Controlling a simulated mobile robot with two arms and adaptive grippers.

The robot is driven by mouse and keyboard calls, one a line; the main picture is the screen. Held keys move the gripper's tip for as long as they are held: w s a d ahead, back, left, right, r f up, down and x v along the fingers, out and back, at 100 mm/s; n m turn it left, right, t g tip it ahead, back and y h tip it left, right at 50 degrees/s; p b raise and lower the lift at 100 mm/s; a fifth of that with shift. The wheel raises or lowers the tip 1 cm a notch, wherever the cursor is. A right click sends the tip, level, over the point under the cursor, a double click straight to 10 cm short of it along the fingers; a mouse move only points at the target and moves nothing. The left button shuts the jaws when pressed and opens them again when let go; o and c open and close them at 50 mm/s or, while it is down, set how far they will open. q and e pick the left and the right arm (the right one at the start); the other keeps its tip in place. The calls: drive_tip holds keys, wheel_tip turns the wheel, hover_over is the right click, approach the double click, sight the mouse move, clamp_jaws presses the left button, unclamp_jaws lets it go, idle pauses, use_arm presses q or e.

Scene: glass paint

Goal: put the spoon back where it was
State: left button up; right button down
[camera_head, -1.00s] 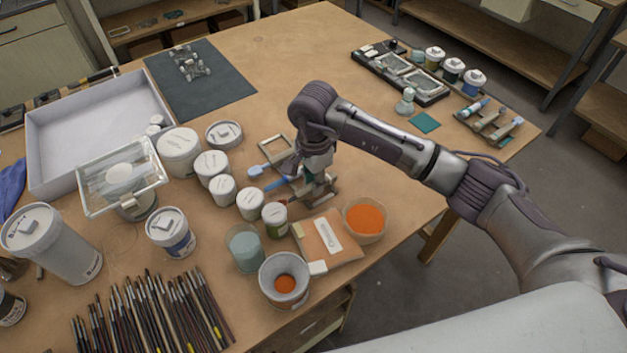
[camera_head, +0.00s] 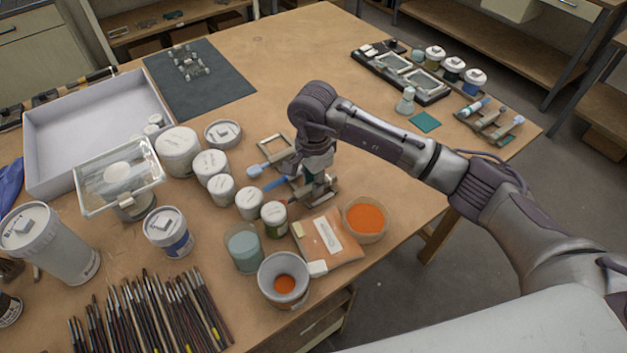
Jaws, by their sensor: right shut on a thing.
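My right gripper (camera_head: 318,188) points down over a small wooden rack (camera_head: 330,193) near the middle of the table. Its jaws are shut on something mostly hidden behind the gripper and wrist. A blue-handled tool (camera_head: 276,183) and a light-blue-headed tool (camera_head: 256,170) lie at the rack, to the left of the gripper. I cannot tell whether either of these is the spoon, or whether the held thing is the spoon. My left gripper is not in view.
White-lidded jars (camera_head: 221,188) stand close left of the gripper. An orange powder bowl (camera_head: 365,218), a packet (camera_head: 328,240) and a cup (camera_head: 284,280) stand in front. Brushes (camera_head: 150,315) lie at the near left.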

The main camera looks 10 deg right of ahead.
drive_tip(key=shift+f, duration=0.15)
idle(0.3)
drive_tip(key=c, duration=0.9)
unclamp_jaws()
drive_tip(key=shift+c, duration=0.2)
wheel_tip(320, 180, up, 12)
